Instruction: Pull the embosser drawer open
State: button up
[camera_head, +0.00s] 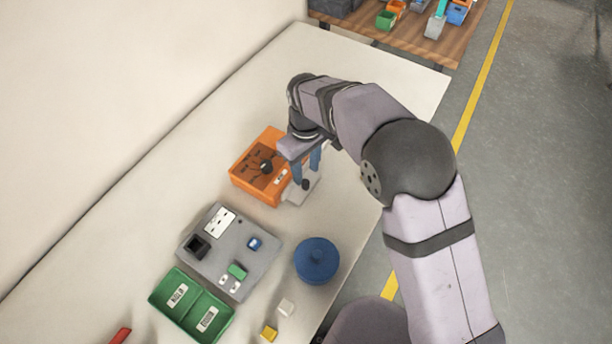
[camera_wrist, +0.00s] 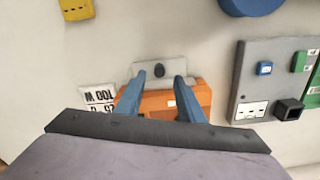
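The embosser (camera_head: 258,170) is an orange box with black parts on top, standing on the white table. Its grey drawer (camera_head: 297,195) sticks out from the side facing the table's right edge, with a dark knob (camera_head: 305,184). My gripper (camera_head: 306,171) is above the drawer, its blue fingers pointing down. In the wrist view my gripper (camera_wrist: 159,79) is open and empty, its fingertips apart over the grey drawer (camera_wrist: 178,67). The knob (camera_wrist: 159,70) shows in the gap, slightly beyond the tips. The orange box (camera_wrist: 190,97) is partly hidden by the fingers. Contact cannot be told.
A grey panel (camera_head: 215,259) with small blocks, a green two-part bin (camera_head: 192,305) and a blue round container (camera_head: 317,260) stand toward the front. White and yellow blocks (camera_head: 269,333) lie nearby. A printed label (camera_wrist: 97,97) lies beside the embosser. The table behind it is clear.

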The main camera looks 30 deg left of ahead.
aim_at(306, 182)
jog(key=shift+f+p, duration=0.7)
jog(key=shift+f, duration=1.7)
grip_shut()
